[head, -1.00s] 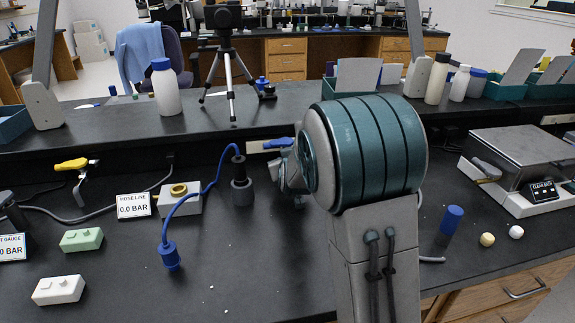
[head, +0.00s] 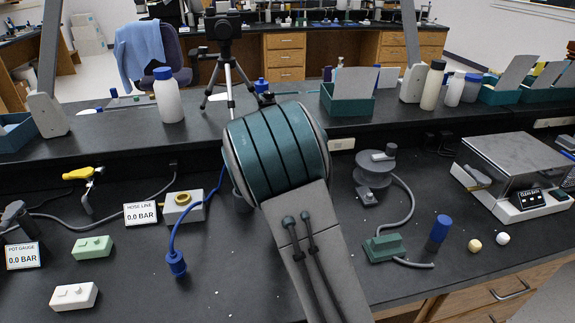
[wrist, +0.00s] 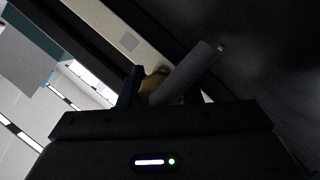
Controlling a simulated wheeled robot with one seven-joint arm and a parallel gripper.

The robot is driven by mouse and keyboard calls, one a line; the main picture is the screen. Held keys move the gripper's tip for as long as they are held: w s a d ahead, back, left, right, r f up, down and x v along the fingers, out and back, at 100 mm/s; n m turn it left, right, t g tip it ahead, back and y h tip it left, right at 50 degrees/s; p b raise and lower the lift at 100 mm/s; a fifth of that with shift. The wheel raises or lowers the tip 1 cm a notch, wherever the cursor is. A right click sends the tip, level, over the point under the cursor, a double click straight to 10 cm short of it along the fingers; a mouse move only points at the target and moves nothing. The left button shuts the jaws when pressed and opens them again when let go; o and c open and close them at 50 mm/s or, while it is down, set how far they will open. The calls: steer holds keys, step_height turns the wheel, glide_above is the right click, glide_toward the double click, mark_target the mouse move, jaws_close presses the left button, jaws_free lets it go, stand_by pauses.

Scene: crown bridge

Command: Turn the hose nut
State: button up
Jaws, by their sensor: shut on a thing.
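The blue hose (head: 172,232) lies on the bench, with a blue end fitting (head: 176,264) standing at its near end. Its far end runs up behind my arm. The hose line box (head: 184,206) carries a brass ring, and its display (head: 140,214) reads 0.0 BAR. My gripper is hidden behind my arm in the head view. In the wrist view my gripper (wrist: 158,88) is shut on a yellowish piece (wrist: 152,84). A grey cylinder (wrist: 188,68) slants up beside that piece. I cannot tell whether the piece is the hose nut.
A pot gauge display (head: 25,255), green block (head: 92,248) and white block (head: 74,297) are at left. A grey reel (head: 374,168), green box (head: 384,248) and blue-capped cylinder (head: 439,230) are right of my arm. The raised shelf (head: 110,140) runs behind. Front centre-left bench is clear.

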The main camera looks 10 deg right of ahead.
stand_by(0.3)
steer(key=o, duration=0.7)
steer(key=shift+s, duration=0.1)
steer(key=p+v, duration=0.2)
steer(key=v, duration=1.1)
steer(key=shift+s+r, duration=0.1)
steer(key=shift+s, duration=0.2)
